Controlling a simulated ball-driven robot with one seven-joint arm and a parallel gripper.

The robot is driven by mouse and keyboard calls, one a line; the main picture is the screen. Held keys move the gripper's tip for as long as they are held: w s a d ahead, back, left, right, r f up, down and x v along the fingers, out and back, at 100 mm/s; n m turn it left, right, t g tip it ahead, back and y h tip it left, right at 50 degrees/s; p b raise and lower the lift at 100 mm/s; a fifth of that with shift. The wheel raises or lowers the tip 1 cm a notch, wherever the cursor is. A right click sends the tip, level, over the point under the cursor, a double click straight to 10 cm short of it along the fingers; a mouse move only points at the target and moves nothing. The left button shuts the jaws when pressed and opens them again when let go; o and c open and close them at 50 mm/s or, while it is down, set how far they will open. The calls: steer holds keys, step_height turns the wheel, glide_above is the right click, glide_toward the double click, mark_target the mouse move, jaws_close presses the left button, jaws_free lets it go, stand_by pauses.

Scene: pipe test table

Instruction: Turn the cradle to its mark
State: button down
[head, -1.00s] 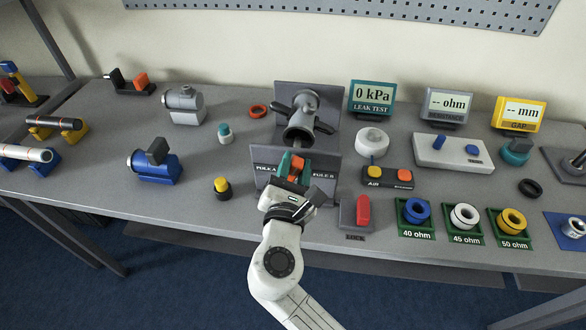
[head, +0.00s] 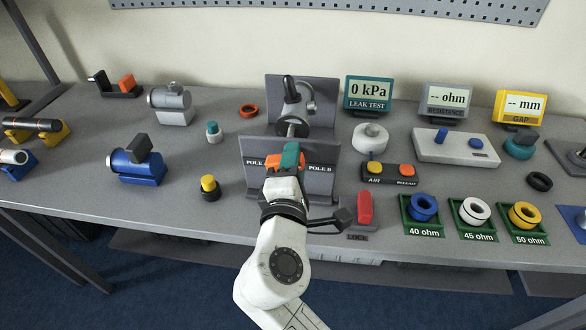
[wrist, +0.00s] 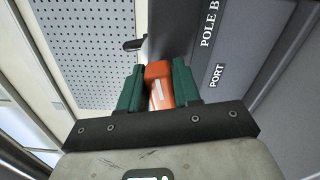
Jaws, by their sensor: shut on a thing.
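The cradle (head: 291,128) sits between two upright grey plates at the table's middle; I see a metal cylinder end and dark arms above the front plate. The front plate (head: 322,184) is labelled POLE A and POLE B, and POLE B also shows in the wrist view. My gripper (head: 287,158) is at the front plate, its green fingers shut on an orange handle (wrist: 158,82). The handle is seen between the fingers in the wrist view. My gripper hides part of the front plate and its middle. I cannot make out the mark.
A red lock lever (head: 365,208) stands close right of my wrist. The air button box (head: 389,173) is right of the plate. A yellow-capped part (head: 208,187) and a blue clamp (head: 138,165) are to the left. Labelled ring trays (head: 422,209) line the front right edge.

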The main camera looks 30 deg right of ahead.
steer(key=shift+f+m+b, duration=0.35)
steer(key=shift+m+b, duration=0.55)
steer(key=shift+m, duration=0.4)
steer(key=c, duration=0.9)
jaws_free()
steer(key=shift+r, duration=0.1)
steer(key=shift+s, duration=0.1)
steer(key=b+v, duration=0.1)
steer(key=v, duration=0.9)
steer(key=shift+s+a, duration=0.2)
steer(key=shift+s, duration=0.1)
